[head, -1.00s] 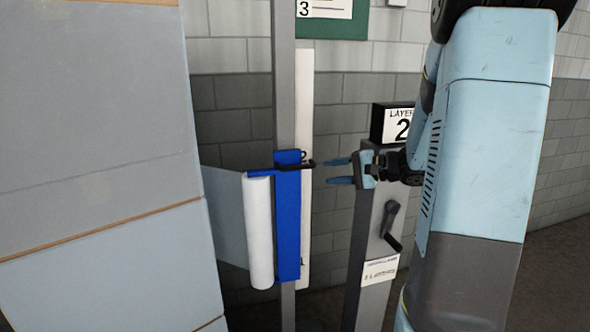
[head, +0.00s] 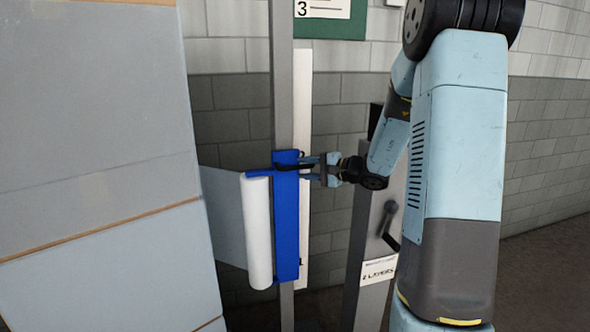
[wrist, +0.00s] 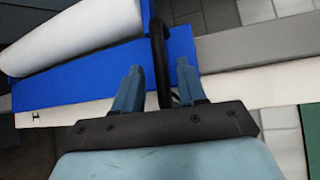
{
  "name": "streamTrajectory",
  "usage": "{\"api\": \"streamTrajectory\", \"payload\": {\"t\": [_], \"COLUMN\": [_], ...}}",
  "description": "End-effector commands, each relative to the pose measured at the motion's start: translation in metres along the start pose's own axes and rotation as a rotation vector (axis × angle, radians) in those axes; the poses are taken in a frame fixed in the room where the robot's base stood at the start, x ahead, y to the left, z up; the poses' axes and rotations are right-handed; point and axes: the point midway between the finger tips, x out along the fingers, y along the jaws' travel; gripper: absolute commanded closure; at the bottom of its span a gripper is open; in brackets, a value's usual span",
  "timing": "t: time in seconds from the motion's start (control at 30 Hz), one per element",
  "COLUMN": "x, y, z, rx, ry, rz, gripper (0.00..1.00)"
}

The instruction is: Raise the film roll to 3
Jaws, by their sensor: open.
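The white film roll (head: 257,232) stands upright on a blue carriage (head: 287,235), which sits on a grey mast (head: 282,90). The roll and carriage also show in the wrist view, the roll (wrist: 75,35) at upper left. A black handle (wrist: 160,60) sticks out from the carriage. My gripper (head: 310,168) is open at the carriage's upper right edge. In the wrist view its two blue fingers (wrist: 158,85) lie on either side of the black handle, with gaps visible. A white scale strip (head: 304,100) runs behind the mast; a "3" shows on a sign near its top.
A grey post with a crank (head: 388,222) and a label (head: 379,271) stands right of the mast, partly behind my arm. A large wrapped load (head: 100,130) fills the left side. Film (head: 222,215) stretches from the roll to it. A green board (head: 340,25) hangs on the wall.

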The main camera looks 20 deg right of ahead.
Motion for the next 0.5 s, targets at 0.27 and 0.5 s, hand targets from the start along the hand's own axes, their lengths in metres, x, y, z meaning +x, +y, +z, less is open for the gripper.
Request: {"api": "streamTrajectory", "payload": {"t": [0.27,0.5], "x": [0.026,0.029], "y": [0.000,0.000], "z": [0.000,0.001], "rx": [-0.001,-0.001], "ry": [-0.002,-0.001], "rz": [0.000,0.000], "gripper": [0.59,0.59]}}
